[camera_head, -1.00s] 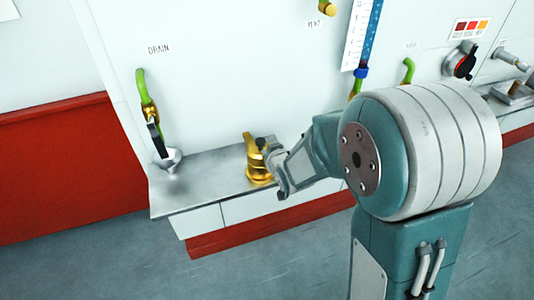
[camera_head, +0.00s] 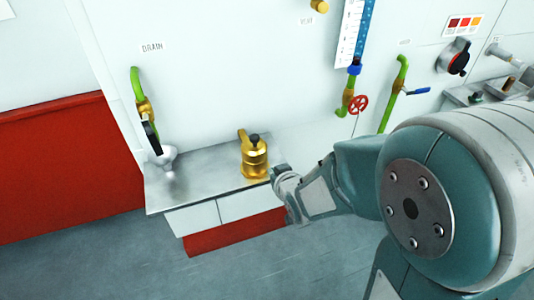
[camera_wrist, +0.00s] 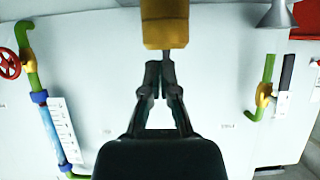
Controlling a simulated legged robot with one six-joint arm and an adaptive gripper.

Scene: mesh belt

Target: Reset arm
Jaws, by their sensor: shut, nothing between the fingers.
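My gripper (camera_wrist: 160,68) shows in the wrist view with its two dark fingers drawn together and nothing between them. A gold canister (camera_head: 254,158) with a dark knob on top stands upright on the metal shelf (camera_head: 205,177) in the head view. Its gold body (camera_wrist: 165,24) also fills the top middle of the wrist view, just beyond the fingertips; whether they touch it I cannot tell. In the head view my wrist is right of the canister, and the fingers are not clearly visible.
A green drain pipe (camera_head: 136,85) with a dark-handled valve hangs over a funnel (camera_head: 165,155) at the shelf's left. A red wheel valve (camera_head: 358,105) and a blue-handled valve (camera_head: 415,91) are on the wall at right. Open floor lies in front.

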